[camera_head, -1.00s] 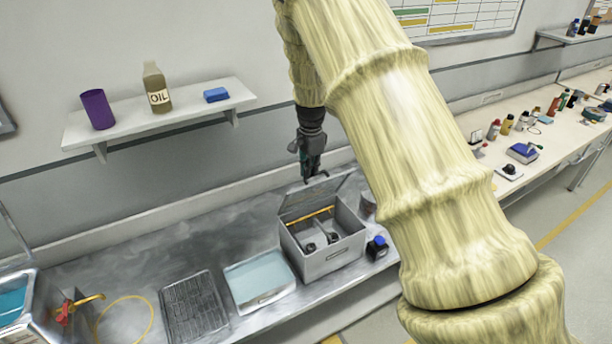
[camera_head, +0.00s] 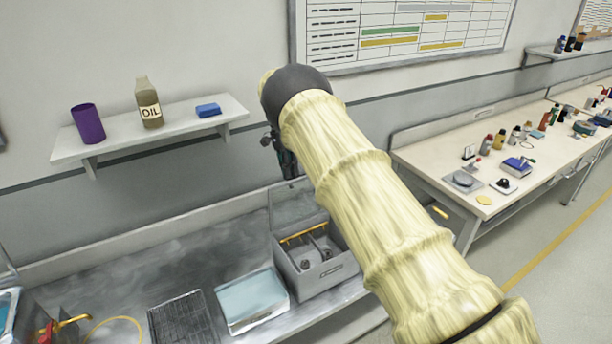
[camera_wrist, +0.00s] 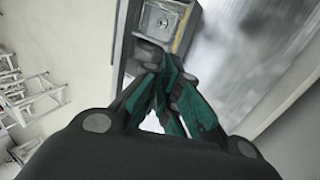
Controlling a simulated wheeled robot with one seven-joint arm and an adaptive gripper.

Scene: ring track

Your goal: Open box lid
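The grey box (camera_head: 331,278) stands on the metal workbench with its top open. Its lid (camera_head: 296,211) stands up at the back edge, roughly upright; its right part is hidden behind my arm. Inside the box are dark small parts and a yellow bar. My gripper (camera_head: 288,166) is just above and behind the lid's top edge, partly hidden by my arm; contact cannot be told. In the wrist view, the green fingers of my gripper (camera_wrist: 164,68) are drawn together with nothing visible between them. Part of the box (camera_wrist: 160,22) shows beyond the fingertips.
Left of the box are a pale blue tray (camera_head: 251,301) and a dark wire rack (camera_head: 187,322). A wall shelf (camera_head: 150,130) with a purple cup, an oil bottle and a blue block is above left. A second bench (camera_head: 450,160) with several items stands right.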

